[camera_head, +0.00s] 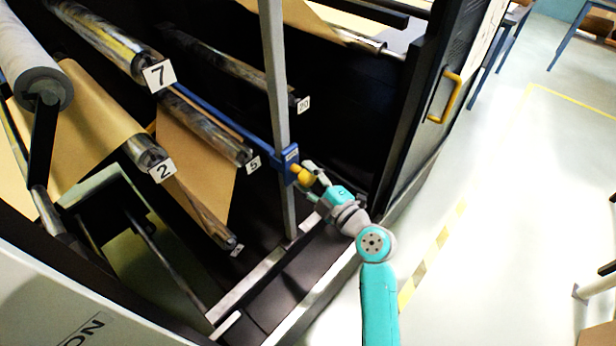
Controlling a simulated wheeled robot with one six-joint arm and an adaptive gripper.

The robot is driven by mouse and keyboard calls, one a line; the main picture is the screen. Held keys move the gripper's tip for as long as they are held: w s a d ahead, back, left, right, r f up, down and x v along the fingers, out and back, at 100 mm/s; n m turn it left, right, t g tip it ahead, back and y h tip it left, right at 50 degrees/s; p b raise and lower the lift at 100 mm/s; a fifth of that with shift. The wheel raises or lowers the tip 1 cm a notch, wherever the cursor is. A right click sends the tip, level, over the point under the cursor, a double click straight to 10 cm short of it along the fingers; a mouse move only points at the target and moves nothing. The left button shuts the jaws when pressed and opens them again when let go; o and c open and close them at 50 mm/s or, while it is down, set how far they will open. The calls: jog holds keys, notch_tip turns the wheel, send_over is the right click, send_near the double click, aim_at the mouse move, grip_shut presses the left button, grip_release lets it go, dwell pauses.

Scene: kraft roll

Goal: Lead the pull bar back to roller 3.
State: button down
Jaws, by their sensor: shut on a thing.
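The blue pull bar (222,119) runs slantwise past the rollers, between roller 7 (112,45) and roller 5 (212,128). Its near end meets a blue block (287,164) at the upright grey post (274,80). A yellow knob (299,174) sticks out from the block. My gripper (308,176) is shut on the yellow knob, on the right side of the post. A lower roller (212,222) has a small tag that I cannot read clearly, so I cannot tell which roller is roller 3.
Brown paper (100,110) passes over roller 2 (145,150), and a brown sheet (198,150) hangs toward the lower roller. Roller 20 (235,68) lies farther back. A dark door (425,110) with a yellow handle (445,97) stands open at right.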

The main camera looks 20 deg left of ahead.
jog(key=shift+w+f, duration=0.1)
jog(key=shift+f, duration=0.2)
jog(key=shift+s+f, duration=0.2)
jog(key=shift+f, duration=1.35)
